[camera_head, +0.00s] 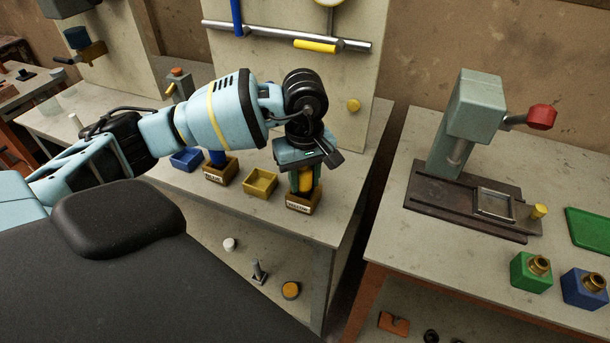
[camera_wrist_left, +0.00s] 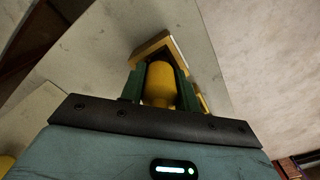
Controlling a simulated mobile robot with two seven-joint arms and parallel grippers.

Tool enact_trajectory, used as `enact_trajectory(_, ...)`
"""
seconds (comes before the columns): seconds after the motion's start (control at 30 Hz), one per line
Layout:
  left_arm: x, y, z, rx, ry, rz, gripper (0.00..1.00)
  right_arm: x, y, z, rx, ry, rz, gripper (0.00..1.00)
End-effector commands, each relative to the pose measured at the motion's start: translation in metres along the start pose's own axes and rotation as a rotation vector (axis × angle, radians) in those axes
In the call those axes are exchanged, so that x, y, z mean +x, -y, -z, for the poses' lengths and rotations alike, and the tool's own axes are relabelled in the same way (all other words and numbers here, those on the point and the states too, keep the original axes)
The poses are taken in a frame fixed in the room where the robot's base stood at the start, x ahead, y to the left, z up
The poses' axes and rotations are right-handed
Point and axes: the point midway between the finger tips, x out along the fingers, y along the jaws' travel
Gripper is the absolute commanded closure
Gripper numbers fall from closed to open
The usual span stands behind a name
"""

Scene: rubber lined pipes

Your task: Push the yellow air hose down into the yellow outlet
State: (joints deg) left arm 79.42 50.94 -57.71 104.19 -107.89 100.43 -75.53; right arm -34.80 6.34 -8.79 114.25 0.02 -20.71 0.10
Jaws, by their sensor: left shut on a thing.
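My left gripper (camera_head: 306,180) points down over the labelled brown outlet block (camera_head: 305,201) near the right end of the workbench. Its fingers are shut on the yellow air hose (camera_head: 306,177). In the left wrist view the yellow hose (camera_wrist_left: 160,86) sits between the two green fingers (camera_wrist_left: 160,90), with the yellow-brown outlet block (camera_wrist_left: 151,46) just beyond it. The hose's lower end is close to or in the block; I cannot tell how deep it sits. My right gripper is not in view.
Left of the outlet stand a yellow tray (camera_head: 261,183), a second labelled block (camera_head: 221,172) with a blue hose, and a blue tray (camera_head: 187,159). An upright panel (camera_head: 353,75) with a metal rail (camera_head: 270,35) rises behind. A second table (camera_head: 410,240) with a press (camera_head: 470,125) stands right, past a gap.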

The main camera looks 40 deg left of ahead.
Motion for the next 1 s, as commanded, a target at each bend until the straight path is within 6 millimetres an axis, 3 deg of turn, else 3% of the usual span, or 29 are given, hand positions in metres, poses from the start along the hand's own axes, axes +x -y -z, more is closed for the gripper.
enact_trajectory(0.13,0.003,0.000,0.000,0.000,0.000,0.000,0.96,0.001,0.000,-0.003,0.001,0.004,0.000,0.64)
enact_trajectory(0.17,0.003,0.000,0.000,0.000,0.000,-0.001,0.66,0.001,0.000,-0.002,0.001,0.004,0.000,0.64)
enact_trajectory(0.33,0.002,0.000,0.000,0.000,0.000,-0.001,0.44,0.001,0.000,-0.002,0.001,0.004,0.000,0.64)
enact_trajectory(0.67,0.002,0.000,0.000,0.000,0.000,0.000,0.43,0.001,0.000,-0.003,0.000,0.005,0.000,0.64)
enact_trajectory(1.0,-0.012,0.000,0.000,0.000,-0.001,-0.002,0.43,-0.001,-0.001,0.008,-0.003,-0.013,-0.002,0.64)
